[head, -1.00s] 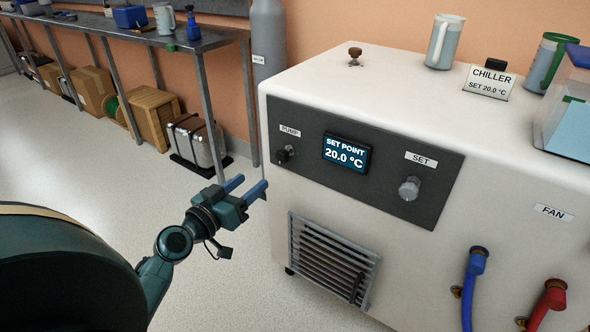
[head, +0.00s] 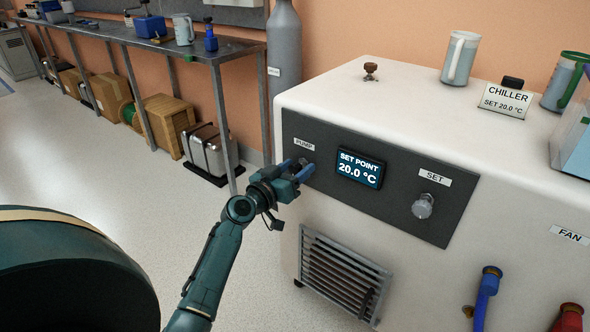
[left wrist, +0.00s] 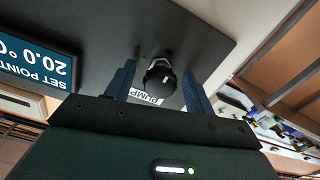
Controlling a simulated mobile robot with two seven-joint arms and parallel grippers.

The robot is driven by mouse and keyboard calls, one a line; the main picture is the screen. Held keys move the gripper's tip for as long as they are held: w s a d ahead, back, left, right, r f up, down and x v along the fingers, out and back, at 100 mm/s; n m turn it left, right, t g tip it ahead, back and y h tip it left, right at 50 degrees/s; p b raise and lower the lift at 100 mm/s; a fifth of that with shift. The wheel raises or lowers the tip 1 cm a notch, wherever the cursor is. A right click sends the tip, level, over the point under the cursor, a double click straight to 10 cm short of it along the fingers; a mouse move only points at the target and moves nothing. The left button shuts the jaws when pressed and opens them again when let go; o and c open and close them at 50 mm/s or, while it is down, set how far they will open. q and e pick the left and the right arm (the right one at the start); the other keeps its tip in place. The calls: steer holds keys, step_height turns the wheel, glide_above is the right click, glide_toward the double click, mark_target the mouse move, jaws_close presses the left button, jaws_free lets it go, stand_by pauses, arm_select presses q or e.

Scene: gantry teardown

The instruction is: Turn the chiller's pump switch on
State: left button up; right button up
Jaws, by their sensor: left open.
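The white chiller (head: 420,115) has a dark front panel (head: 395,200) with a lit display (head: 358,169) reading SET POINT 20.0 °C. The pump switch, a black knob, sits under the PUMP label (head: 304,144) at the panel's left end. In the left wrist view the pump switch (left wrist: 160,78) lies between my left gripper's two blue fingers. My left gripper (head: 301,169) is open at the panel, its fingers on either side of the knob. I cannot tell whether either finger touches it. In the head view the gripper mostly hides the knob. My right gripper is not in view.
A SET knob (head: 422,206) is on the panel's right. Below are a vent grille (head: 342,275), a blue hose (head: 487,295) and a red hose (head: 568,318). Mugs and a sign (head: 505,97) stand on top. A grey cylinder (head: 284,70) and bench (head: 190,50) are behind left.

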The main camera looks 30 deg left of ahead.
arm_select(q)
steer(key=shift+c, duration=0.5)
steer(key=c, duration=0.9)
